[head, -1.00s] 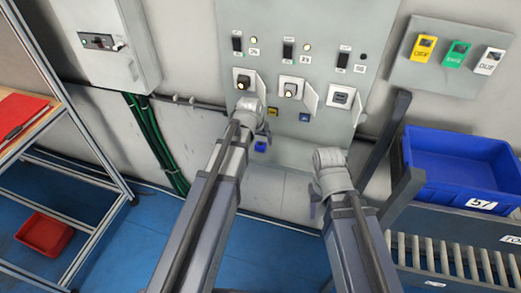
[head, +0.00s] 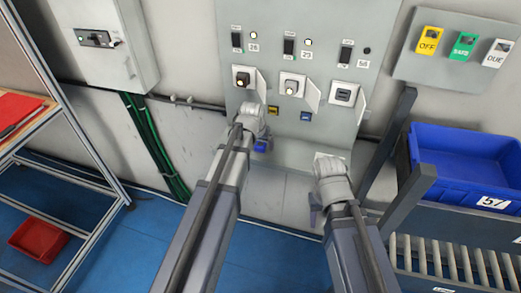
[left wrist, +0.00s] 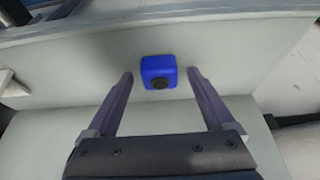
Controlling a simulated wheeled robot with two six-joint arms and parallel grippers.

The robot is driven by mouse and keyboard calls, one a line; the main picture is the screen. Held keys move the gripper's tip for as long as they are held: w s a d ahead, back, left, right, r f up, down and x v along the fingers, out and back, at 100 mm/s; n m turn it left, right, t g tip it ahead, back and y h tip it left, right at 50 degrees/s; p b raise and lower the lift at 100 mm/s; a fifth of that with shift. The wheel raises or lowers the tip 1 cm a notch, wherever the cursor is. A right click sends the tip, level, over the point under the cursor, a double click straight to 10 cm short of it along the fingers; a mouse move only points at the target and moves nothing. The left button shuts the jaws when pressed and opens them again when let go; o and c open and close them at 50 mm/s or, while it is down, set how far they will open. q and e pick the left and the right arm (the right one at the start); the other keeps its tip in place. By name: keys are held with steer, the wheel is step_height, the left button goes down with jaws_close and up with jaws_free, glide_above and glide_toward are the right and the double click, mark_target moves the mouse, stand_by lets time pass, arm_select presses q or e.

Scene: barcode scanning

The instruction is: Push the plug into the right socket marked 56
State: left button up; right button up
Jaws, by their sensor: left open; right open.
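The right socket (head: 343,95), under the label 56 (head: 362,64), has a dark face and its cover flap stands open to the right. My left gripper (left wrist: 160,85) is open, with a finger on each side of the block and gaps between. In the head view my left gripper (head: 262,142) is below the left socket, its fingers mostly hidden by the wrist. My right gripper (head: 316,208) is open and empty, low in front of the panel.
A blue bin (head: 465,165) stands right, a shelf rack (head: 100,150) left.

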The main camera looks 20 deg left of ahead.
arm_select(q)
steer(key=c, duration=1.4)
